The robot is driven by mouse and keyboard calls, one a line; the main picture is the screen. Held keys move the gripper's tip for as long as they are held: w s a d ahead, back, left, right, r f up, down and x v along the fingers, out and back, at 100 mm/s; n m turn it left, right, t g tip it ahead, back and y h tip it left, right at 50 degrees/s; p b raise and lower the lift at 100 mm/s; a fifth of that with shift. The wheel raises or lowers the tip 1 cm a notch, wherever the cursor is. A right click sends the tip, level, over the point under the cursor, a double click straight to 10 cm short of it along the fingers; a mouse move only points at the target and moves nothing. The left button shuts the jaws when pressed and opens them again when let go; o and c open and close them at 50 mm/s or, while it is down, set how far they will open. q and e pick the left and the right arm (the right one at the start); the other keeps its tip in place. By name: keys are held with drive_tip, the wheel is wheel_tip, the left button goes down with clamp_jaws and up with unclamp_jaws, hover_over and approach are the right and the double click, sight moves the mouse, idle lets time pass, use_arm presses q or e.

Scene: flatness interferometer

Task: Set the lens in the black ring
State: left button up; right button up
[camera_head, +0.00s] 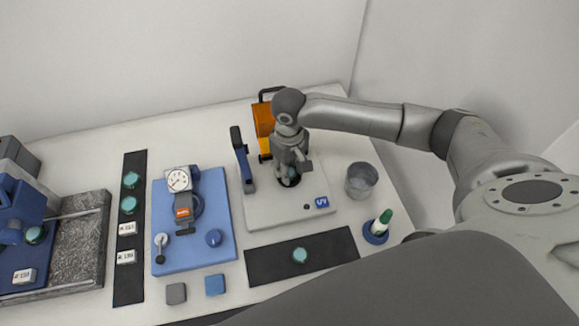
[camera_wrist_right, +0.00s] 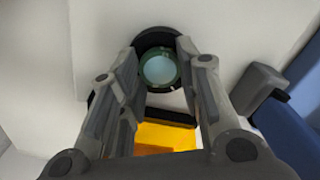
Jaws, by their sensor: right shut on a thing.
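The lens (camera_wrist_right: 159,71), a pale blue disc with a dark green rim, is between the fingertips of my right gripper (camera_wrist_right: 158,58) in the wrist view. The gripper is shut on it. The black ring (camera_wrist_right: 155,36) shows behind the lens as a dark arc; I cannot tell whether the lens touches it or hangs just above it. In the head view my right gripper (camera_head: 288,178) points down over the ring on the white base plate (camera_head: 262,212), and hides the lens. My left gripper is not in view.
A blue upright (camera_head: 242,160) stands left of the ring, an orange panel (camera_head: 263,122) behind it. A grey cup (camera_head: 361,180) and a green-capped bottle (camera_head: 380,225) stand at the right. Another teal lens (camera_head: 300,255) lies on the front black mat (camera_head: 270,268). A blue gauge stand (camera_head: 215,240) is left.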

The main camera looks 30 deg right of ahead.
drive_tip(key=shift+s+f, duration=0.4)
drive_tip(key=shift+f, duration=0.2)
drive_tip(key=o, duration=0.9)
drive_tip(key=shift+o, duration=0.8)
drive_tip(key=shift+w+f, duration=0.1)
drive_tip(key=shift+w, duration=0.15)
wheel_tip(320, 180, up, 12)
drive_tip(key=shift+r, duration=0.25)
drive_tip(key=shift+w+a, duration=0.1)
drive_tip(key=shift+a, duration=0.05)
